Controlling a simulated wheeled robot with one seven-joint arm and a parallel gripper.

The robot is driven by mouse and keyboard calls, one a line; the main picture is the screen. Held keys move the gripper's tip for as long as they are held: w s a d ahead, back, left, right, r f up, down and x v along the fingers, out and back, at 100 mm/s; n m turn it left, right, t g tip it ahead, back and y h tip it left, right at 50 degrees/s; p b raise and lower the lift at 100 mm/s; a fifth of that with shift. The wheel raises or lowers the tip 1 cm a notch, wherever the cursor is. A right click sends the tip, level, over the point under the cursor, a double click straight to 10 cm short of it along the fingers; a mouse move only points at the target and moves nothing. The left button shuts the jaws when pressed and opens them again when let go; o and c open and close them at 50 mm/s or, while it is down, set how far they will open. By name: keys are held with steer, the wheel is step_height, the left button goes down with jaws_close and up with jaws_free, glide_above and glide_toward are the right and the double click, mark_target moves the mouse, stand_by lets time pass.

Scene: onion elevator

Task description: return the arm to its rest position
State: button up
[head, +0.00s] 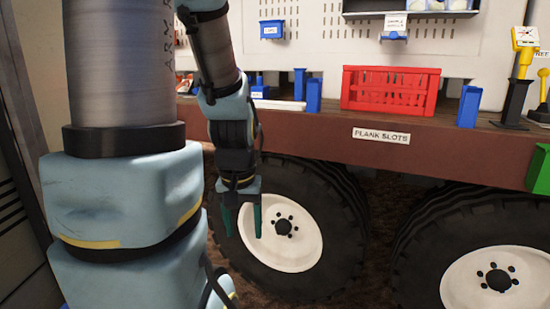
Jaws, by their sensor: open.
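My arm hangs down on the left side of the head view, with light blue joints and grey links. My gripper (242,220) points downward, its two dark green fingers apart and nothing between them. It appears in front of the left wheel (300,245), below the edge of the brown bench (300,124). I cannot tell how far the fingers are from the wheel.
A red crate (390,90) stands on the bench, with blue bins (469,106) beside it. A label reading "PLANK SLOTS" (381,136) is on the bench front. A second wheel (495,280) is at lower right. A green box (540,168) is at the right edge.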

step_height(320, 180, up, 11)
steer(key=p, duration=1)
steer(key=shift+r, duration=0.15)
